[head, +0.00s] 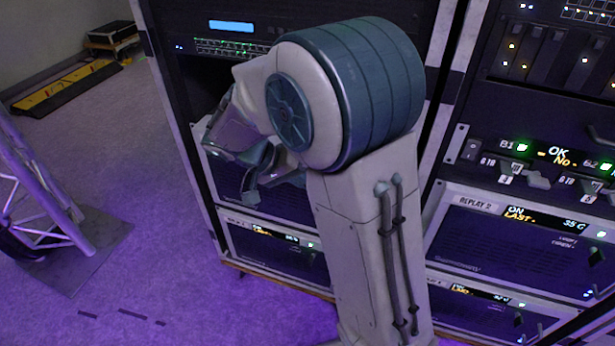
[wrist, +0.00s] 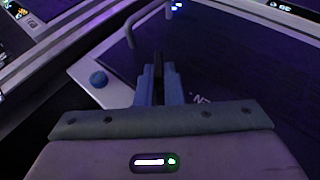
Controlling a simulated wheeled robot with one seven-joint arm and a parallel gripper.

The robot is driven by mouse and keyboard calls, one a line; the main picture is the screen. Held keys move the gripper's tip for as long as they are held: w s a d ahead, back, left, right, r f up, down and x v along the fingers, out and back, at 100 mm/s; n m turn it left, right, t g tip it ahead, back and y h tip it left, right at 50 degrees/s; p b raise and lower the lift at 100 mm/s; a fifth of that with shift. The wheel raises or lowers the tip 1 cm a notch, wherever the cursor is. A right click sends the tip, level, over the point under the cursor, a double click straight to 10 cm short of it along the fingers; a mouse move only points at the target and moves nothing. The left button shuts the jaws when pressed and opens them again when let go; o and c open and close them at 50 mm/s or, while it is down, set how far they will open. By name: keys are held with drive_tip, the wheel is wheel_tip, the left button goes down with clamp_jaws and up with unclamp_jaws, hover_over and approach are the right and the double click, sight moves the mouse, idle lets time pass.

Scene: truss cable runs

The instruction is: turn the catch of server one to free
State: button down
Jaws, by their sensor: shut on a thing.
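My gripper (wrist: 158,84) shows in the wrist view, its two blue fingers close together on a small dark piece (wrist: 157,62), which looks like the catch. The fingers hide most of it, so its turn position cannot be told. It sits at the front of a dark server panel (wrist: 235,65) with a pale edge. In the head view my gripper (head: 250,190) is at a dark server front (head: 285,205) in the left rack, partly behind my arm. No label for server one is readable.
A round blue knob (wrist: 98,80) and a bent handle (wrist: 133,28) are close to the fingers. Another unit (head: 270,250) is below in the left rack. The right rack holds a REPLAY 2 unit (head: 520,240). A truss leg (head: 45,200) stands left, with open floor between.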

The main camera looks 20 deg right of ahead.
drive_tip(key=shift+w+a+f+n+g+h+p, duration=0.15)
drive_tip(key=shift+n+g+h+p, duration=0.45)
drive_tip(key=shift+h, duration=0.8)
drive_tip(key=shift+a+f+n+g+h+p, duration=0.1)
drive_tip(key=shift+f+n+g+h+p, duration=0.2)
drive_tip(key=shift+g+h+p, duration=0.75)
drive_tip(key=shift+w+a+f+n+g+h+p, duration=0.15)
drive_tip(key=shift+n+h+p, duration=0.3)
drive_tip(key=shift+h, duration=1.3)
drive_tip(key=shift+d, duration=0.1)
drive_tip(key=c, duration=1.6)
unclamp_jaws()
drive_tip(key=shift+o, duration=0.2)
drive_tip(key=p+v, duration=0.2)
drive_tip(key=v, duration=1.2)
drive_tip(key=shift+d+f, duration=0.1)
